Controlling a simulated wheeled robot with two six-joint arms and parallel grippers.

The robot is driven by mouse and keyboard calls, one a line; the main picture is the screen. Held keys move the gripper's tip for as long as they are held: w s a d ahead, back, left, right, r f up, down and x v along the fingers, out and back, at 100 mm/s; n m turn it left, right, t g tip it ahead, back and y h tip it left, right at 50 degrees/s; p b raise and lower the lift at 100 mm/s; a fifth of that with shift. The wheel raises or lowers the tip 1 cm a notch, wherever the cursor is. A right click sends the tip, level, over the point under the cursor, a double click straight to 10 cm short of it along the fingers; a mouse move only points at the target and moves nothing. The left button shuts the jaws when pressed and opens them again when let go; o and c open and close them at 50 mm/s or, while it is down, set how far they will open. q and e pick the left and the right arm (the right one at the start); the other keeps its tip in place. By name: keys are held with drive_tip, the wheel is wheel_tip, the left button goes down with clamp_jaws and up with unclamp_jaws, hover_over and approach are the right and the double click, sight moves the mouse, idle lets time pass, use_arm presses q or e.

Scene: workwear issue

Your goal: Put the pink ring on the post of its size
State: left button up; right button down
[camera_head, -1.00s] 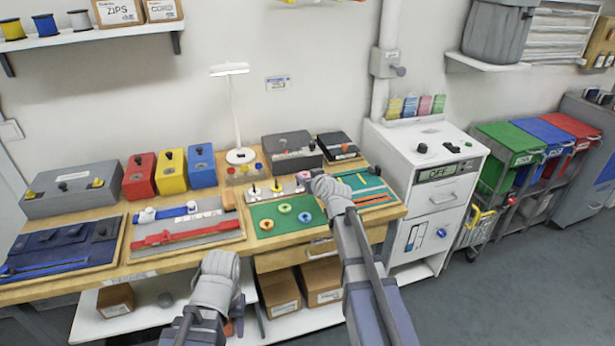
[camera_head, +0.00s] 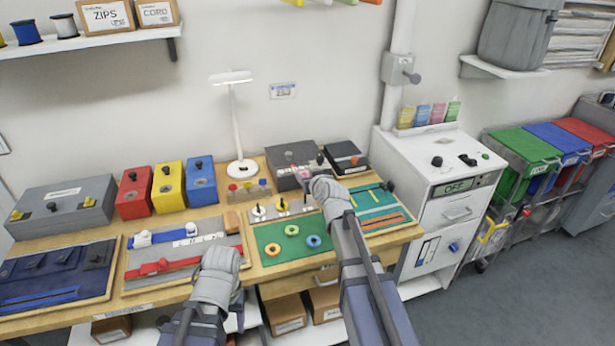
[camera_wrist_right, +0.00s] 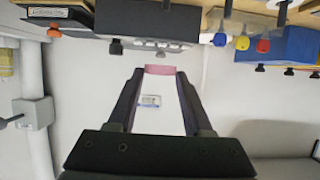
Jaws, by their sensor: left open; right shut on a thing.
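My right gripper (camera_head: 304,178) is shut on the pink ring, which shows between the fingertips in the right wrist view (camera_wrist_right: 160,70). In the head view it is held above the back of the table, near the pale post plate (camera_head: 268,214). Upright posts stand on the plate, one with a yellow part (camera_head: 282,204); the right end is partly hidden by my right arm. An orange ring (camera_head: 272,250), a green ring (camera_head: 292,230) and a blue ring (camera_head: 314,241) lie on the green mat (camera_head: 262,236). My left gripper (camera_head: 238,310) is low at the table's front, open, mostly hidden by its wrist.
Behind the posts stand a lamp (camera_head: 236,130), a dark grey box (camera_head: 290,158) and red, yellow and blue boxes (camera_head: 169,188). A tray with red and blue strips (camera_head: 185,252) lies left of the mat. A white cabinet (camera_head: 435,185) stands at the right.

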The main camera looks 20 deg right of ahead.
drive_tip(key=shift+f+b, duration=2.8)
drive_tip(key=shift+f, duration=0.1)
drive_tip(key=shift+f+b, duration=0.85)
drive_tip(key=shift+f, duration=0.05)
idle(0.4)
unclamp_jaws()
idle(0.3)
drive_tip(key=shift+r, duration=0.1)
drive_tip(key=shift+r+p, duration=3.5)
drive_tip(key=shift+p, duration=0.05)
drive_tip(key=shift+f, duration=0.1)
